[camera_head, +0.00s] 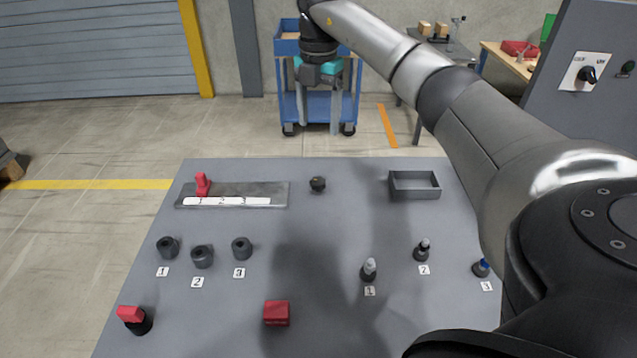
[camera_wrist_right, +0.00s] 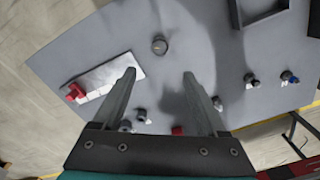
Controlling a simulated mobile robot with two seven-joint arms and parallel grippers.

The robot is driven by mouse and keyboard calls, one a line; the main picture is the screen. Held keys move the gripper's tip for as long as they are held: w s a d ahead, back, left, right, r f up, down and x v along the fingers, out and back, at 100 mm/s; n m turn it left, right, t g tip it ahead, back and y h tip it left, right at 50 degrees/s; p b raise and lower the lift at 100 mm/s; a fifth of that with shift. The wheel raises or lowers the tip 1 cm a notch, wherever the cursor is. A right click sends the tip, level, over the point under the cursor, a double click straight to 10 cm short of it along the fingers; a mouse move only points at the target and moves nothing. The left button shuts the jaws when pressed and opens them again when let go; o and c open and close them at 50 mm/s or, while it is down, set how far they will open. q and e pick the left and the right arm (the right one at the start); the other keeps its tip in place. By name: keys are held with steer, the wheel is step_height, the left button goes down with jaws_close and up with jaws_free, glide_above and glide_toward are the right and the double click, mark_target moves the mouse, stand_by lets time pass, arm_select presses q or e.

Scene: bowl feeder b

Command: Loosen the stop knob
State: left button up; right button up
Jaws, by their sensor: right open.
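A small dark round knob (camera_head: 317,184) stands on the grey table near its back edge; it also shows in the wrist view (camera_wrist_right: 159,45). A metal plate (camera_head: 270,190) with a numbered white strip lies left of it and carries a red upright piece (camera_head: 203,184), also in the wrist view (camera_wrist_right: 76,91). Which of these is the stop knob I cannot tell for sure. My right gripper (camera_head: 320,126) is open and empty, above and beyond the table's back edge in the head view. In the wrist view its fingers (camera_wrist_right: 159,75) point towards the round knob, apart from it. My left gripper is not in view.
An open grey tray (camera_head: 415,193) stands at the back right. Several dark cylinders (camera_head: 202,257), numbered labels and small pegs (camera_head: 369,270) stand further forward. A red block (camera_head: 276,313) and a red-topped black piece (camera_head: 134,320) are near the front. A blue cart (camera_head: 290,100) stands behind.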

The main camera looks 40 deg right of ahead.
mark_target(318, 180)
step_height(318, 180, down, 15)
steer(key=shift+f+b, duration=0.2)
steer(key=shift+b, duration=0.75)
steer(key=shift+c, duration=0.2)
jaws_close()
